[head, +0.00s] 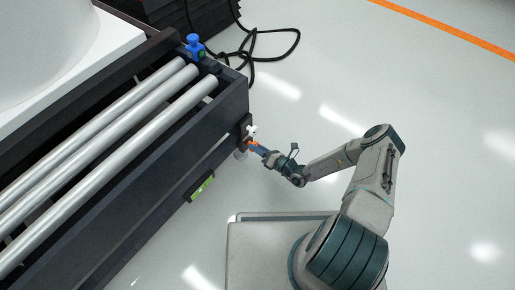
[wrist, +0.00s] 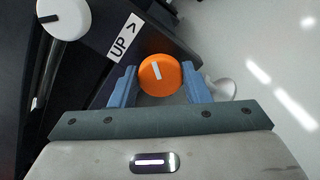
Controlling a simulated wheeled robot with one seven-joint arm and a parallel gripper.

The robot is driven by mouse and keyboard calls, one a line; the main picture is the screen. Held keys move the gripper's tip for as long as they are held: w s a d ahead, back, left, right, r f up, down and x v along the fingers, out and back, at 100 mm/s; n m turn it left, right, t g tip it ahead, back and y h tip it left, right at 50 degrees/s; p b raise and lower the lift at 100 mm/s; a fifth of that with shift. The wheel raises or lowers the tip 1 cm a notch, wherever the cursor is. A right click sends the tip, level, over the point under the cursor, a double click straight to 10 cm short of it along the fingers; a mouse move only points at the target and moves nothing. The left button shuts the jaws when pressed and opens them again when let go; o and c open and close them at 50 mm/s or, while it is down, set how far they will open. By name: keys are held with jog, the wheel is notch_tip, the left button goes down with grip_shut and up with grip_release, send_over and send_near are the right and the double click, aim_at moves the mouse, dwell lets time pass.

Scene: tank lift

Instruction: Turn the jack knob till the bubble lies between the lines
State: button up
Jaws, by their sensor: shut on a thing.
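A level with a yellow-green vial (head: 202,187) is mounted on the side of the frame. It is too small there to tell where its bubble lies.
A white knob with a black line (wrist: 64,17) and an "UP >" label (wrist: 124,37) are beside the orange knob. A blue valve (head: 194,45) stands on the dark frame (head: 150,167) with metal rollers. Black cable (head: 268,56) lies behind. Floor to the right is clear.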

jog(key=shift+f+m+b, duration=0.15)
jog(key=shift+m+b, duration=0.45)
jog(key=shift+m, duration=3.6)
jog(key=o, duration=1)
jog(key=shift+c, duration=0.2)
jog(key=p+v, duration=0.4)
jog(key=v, duration=1)
